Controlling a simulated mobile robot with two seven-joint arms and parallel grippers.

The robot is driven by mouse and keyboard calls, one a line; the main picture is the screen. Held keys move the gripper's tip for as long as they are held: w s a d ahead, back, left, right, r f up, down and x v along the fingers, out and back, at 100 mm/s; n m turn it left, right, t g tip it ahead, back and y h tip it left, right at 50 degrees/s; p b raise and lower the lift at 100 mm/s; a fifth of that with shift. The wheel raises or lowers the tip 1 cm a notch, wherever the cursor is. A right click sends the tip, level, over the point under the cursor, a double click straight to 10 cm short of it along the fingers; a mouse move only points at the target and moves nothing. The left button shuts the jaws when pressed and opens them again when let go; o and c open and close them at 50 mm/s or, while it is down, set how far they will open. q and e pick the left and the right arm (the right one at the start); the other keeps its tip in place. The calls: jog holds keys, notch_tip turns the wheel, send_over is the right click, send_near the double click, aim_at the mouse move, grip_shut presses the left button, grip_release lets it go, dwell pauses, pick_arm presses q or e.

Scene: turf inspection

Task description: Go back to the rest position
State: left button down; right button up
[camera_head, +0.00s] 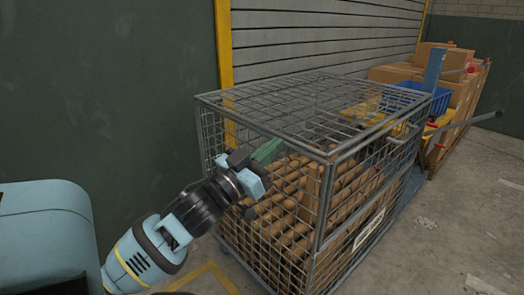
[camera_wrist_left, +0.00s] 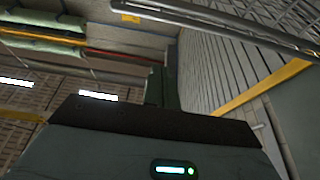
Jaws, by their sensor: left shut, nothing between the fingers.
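My left gripper (camera_head: 266,151) shows in the head view, with its arm coming in from the lower left. Its dark green fingers are shut with nothing between them. It is at the near left side of a wire cage (camera_head: 322,152), close to the mesh; I cannot tell whether it touches. In the left wrist view the shut fingers (camera_wrist_left: 155,87) point up past the dark gripper body, with a metal bar of the cage at the upper right. My right gripper is in neither view.
The cage holds many brown rolls (camera_head: 290,215). Behind it stand cardboard boxes (camera_head: 440,60) and a blue crate (camera_head: 425,95). A green wall (camera_head: 110,90) and a grey shutter (camera_head: 320,35) with a yellow post (camera_head: 223,45) lie behind. Open floor (camera_head: 460,220) is at the right.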

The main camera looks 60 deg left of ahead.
pick_arm(q)
jog(key=shift+v, duration=1.15)
